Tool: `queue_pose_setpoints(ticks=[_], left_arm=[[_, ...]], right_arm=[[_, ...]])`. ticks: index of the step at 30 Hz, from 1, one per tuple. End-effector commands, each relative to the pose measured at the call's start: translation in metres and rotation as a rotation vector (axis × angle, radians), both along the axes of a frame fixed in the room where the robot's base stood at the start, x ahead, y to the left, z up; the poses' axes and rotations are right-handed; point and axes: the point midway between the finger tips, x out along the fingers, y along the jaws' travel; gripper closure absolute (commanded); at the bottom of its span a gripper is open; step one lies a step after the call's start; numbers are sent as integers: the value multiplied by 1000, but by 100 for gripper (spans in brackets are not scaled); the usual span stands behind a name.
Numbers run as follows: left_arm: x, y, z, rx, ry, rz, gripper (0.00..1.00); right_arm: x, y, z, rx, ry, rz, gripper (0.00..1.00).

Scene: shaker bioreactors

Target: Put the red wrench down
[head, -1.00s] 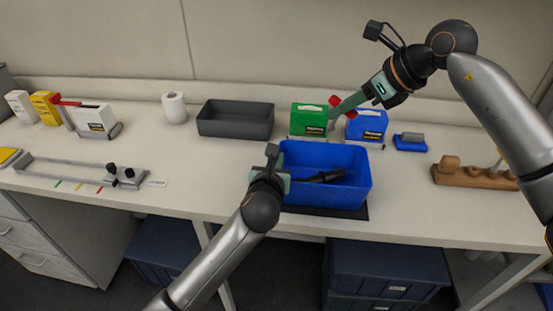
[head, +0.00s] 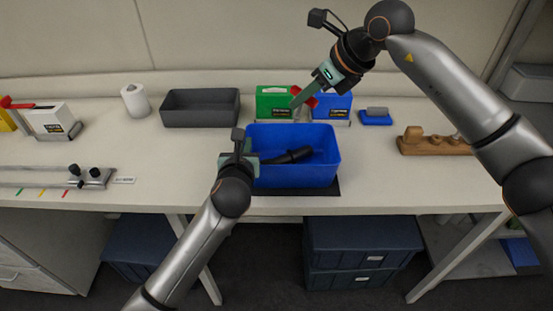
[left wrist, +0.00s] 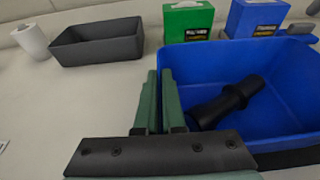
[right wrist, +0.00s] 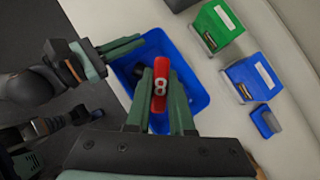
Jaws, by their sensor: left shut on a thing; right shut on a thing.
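The red wrench (right wrist: 160,86) is between the fingertips of my right gripper (right wrist: 162,92), which is shut on it. My left gripper (left wrist: 160,75) is shut on the left wall of the blue bin (left wrist: 220,58). In the head view the left gripper (head: 247,158) is at that wall.
A black tool (head: 288,156) lies in the bin. Behind stand a green box (head: 270,103), a blue box (head: 338,102) and a grey tray (head: 200,108). A blue block (head: 376,117) and a wooden holder (head: 430,145) are at right.

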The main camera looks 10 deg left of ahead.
Motion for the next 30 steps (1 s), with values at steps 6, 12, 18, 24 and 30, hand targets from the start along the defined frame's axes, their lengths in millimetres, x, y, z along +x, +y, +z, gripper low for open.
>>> queue_pose_setpoints(ticks=[6, 12, 18, 24, 30], left_arm=[[0, 2, -1, 5, 2, 4, 100], [0, 2, -1, 5, 2, 4, 100], [0, 2, -1, 5, 3, 4, 100], [0, 2, -1, 5, 2, 4, 100], [0, 2, -1, 4, 2, 4, 100]], right_arm=[[-5, -2, -27, -108, 82, -251, 100], [-7, -8, -42, -163, 159, -443, 100], [-8, -12, -68, -178, 191, -505, 100], [-8, -11, -102, -176, 190, -503, 100], [-7, -11, -117, -175, 188, -502, 100]])
